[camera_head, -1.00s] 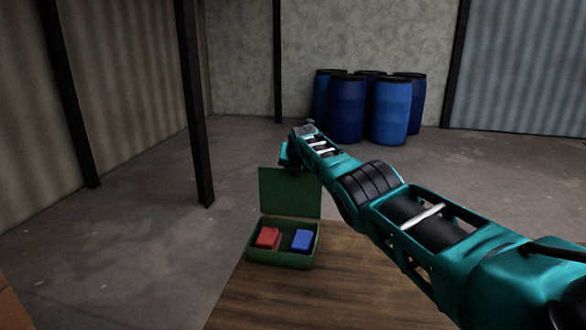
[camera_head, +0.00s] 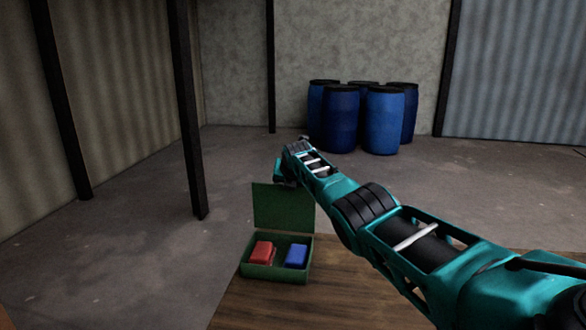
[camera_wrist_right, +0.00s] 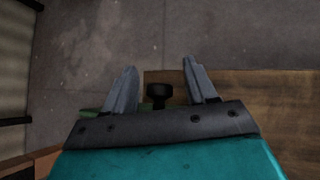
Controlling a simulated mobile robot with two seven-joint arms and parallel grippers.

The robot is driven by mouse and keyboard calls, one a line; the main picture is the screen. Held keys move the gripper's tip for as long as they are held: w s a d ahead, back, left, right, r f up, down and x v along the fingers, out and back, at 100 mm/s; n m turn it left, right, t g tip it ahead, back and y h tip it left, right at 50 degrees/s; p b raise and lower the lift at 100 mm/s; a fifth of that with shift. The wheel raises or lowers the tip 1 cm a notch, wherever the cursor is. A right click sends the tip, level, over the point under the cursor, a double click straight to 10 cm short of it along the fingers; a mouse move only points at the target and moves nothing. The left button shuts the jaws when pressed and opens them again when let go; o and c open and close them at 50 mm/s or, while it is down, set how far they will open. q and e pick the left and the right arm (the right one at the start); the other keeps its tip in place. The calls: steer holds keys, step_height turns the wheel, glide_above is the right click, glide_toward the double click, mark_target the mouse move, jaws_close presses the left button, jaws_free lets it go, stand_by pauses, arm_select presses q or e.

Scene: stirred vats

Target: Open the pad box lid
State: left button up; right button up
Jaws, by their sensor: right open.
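The green pad box (camera_head: 277,271) sits on the wooden table with its lid (camera_head: 284,207) standing upright at the back edge. A red pad (camera_head: 261,252) lies in its left part and a blue pad (camera_head: 296,256) in its right part. My right arm reaches over from the right, its end by the lid's top edge; the fingers are hidden in the head view. In the right wrist view my right gripper (camera_wrist_right: 158,84) is open, with a dark knob (camera_wrist_right: 158,93) between and below its fingers. A strip of green (camera_wrist_right: 90,112) shows beside the left finger. My left gripper is not in view.
The wooden table (camera_head: 330,290) is bare to the right of the box. Several blue barrels (camera_head: 340,118) stand on the floor by the back wall. A dark post (camera_head: 188,110) rises from the floor left of the box.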

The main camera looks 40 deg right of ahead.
steer(key=p+v, duration=0.4)
steer(key=v, duration=0.1)
steer(key=shift+s+r, duration=0.1)
steer(key=shift+s, duration=0.05)
steer(key=v, duration=0.7)
steer(key=shift+p, duration=0.4)
steer(key=shift+s, duration=0.15)
